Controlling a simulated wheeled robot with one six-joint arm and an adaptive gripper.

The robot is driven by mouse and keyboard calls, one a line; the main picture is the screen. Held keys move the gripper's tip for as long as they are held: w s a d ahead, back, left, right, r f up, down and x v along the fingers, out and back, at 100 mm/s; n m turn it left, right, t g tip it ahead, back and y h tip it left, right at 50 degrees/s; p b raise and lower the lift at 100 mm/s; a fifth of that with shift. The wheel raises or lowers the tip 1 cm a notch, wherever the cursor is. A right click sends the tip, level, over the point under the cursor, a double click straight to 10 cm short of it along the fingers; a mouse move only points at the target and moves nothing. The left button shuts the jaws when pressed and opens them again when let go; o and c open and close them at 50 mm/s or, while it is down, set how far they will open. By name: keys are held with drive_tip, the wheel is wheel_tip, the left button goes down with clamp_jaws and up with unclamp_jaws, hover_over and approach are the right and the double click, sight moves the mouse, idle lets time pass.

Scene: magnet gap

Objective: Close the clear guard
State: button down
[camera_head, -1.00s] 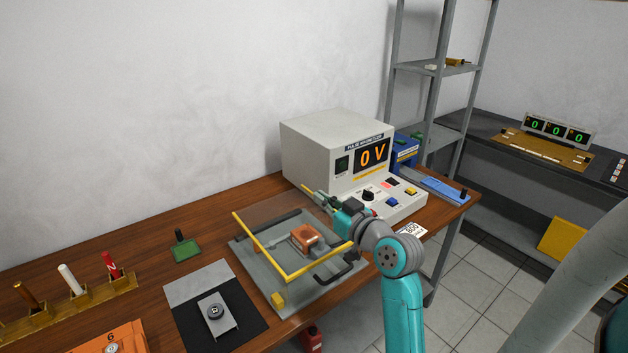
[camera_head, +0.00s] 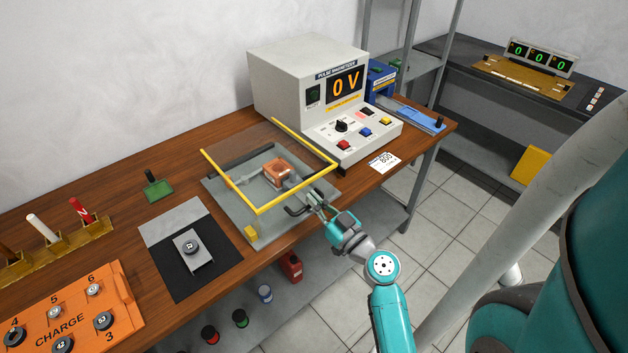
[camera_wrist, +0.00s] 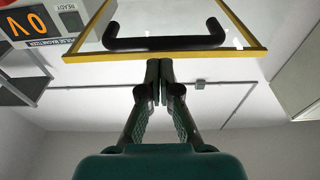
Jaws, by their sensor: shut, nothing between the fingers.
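The clear guard (camera_head: 258,211) has a yellow edge frame and a black handle (camera_head: 294,211). Its front edge stands above the grey base of the fixture, with a gap visible, so it is not flat down. An orange-brown block (camera_head: 277,172) sits inside on the base. My gripper (camera_head: 312,196) is shut and empty at the front right of the fixture, close to the handle. In the wrist view my fingertips (camera_wrist: 159,64) are together just by the guard's yellow edge (camera_wrist: 100,58), with the handle (camera_wrist: 165,42) beyond; contact cannot be told.
The pulse magnetizer (camera_head: 305,85) showing 0 V stands behind the fixture. A dark mat with a grey plate (camera_head: 193,252), a green block (camera_head: 158,189) and an orange charge box (camera_head: 75,315) lie to the left. The floor in front of the bench is open.

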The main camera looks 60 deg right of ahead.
drive_tip(key=shift+s+a+f, duration=0.1)
drive_tip(key=shift+s+f, duration=0.15)
drive_tip(key=shift+f, duration=0.7)
drive_tip(key=shift+s+a+f, duration=0.1)
drive_tip(key=shift+s+f, duration=0.1)
drive_tip(key=shift+f, duration=0.75)
drive_tip(key=r+v, duration=0.1)
drive_tip(key=v, duration=0.6)
drive_tip(key=shift+r, duration=0.35)
drive_tip(key=shift+s+d, duration=0.1)
